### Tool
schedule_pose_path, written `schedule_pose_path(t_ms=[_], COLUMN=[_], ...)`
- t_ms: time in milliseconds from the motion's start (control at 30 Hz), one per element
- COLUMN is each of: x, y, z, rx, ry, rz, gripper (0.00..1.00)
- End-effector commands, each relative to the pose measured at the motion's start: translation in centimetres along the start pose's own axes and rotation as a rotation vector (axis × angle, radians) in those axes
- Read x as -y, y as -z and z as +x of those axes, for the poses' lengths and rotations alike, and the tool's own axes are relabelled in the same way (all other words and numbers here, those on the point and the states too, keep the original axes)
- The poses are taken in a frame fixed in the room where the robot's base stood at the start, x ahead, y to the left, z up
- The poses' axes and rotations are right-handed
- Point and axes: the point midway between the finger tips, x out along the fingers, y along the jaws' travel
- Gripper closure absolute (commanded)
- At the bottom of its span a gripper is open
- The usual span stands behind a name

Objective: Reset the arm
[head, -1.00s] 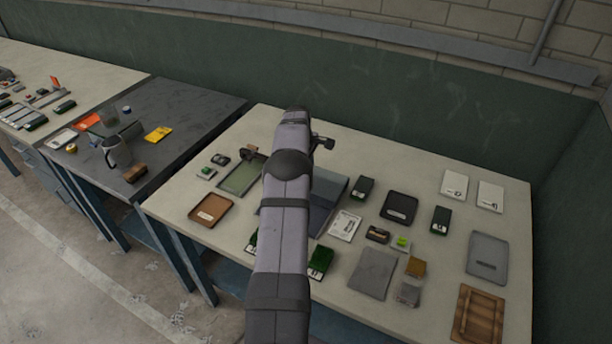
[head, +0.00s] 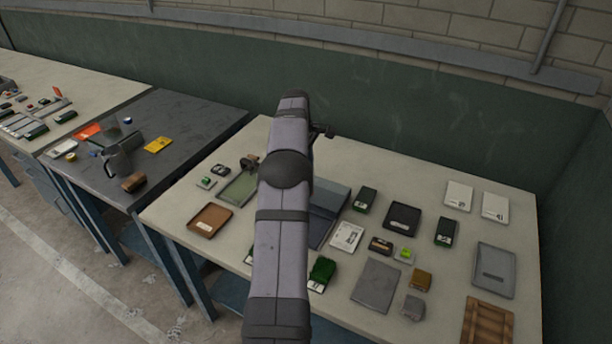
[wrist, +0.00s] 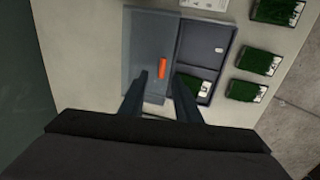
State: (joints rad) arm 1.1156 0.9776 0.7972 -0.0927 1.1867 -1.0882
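My gripper is open in the wrist view (wrist: 161,78), its two dark fingers apart with nothing between them. It hangs over a grey-blue case that lies open on the pale table. The case's flat panel (wrist: 143,35) has an orange strip (wrist: 162,68) just beyond the fingertips. The dark compartment side (wrist: 208,25) holds a green turf piece with a white label (wrist: 188,85) and a small white item. In the head view my arm stands in front of the case (head: 330,215), hiding part of it and most of my gripper.
The pale table (head: 440,290) holds turf blocks, a brown tray (head: 208,220), a black tray (head: 402,218), a grey panel (head: 494,268) and a wooden board (head: 487,322). A green wall (head: 400,140) closes the back.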

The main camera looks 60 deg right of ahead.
Motion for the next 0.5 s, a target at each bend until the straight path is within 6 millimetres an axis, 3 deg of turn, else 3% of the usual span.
schedule_pose_path(t_ms=[367, 500], x=[0.0, 1.2], y=[0.0, 1.5], z=[0.0, -0.6], rx=[0.000, -0.006], ry=[0.000, 0.005], rz=[0.000, -0.005], gripper=[0.70, 0.70])
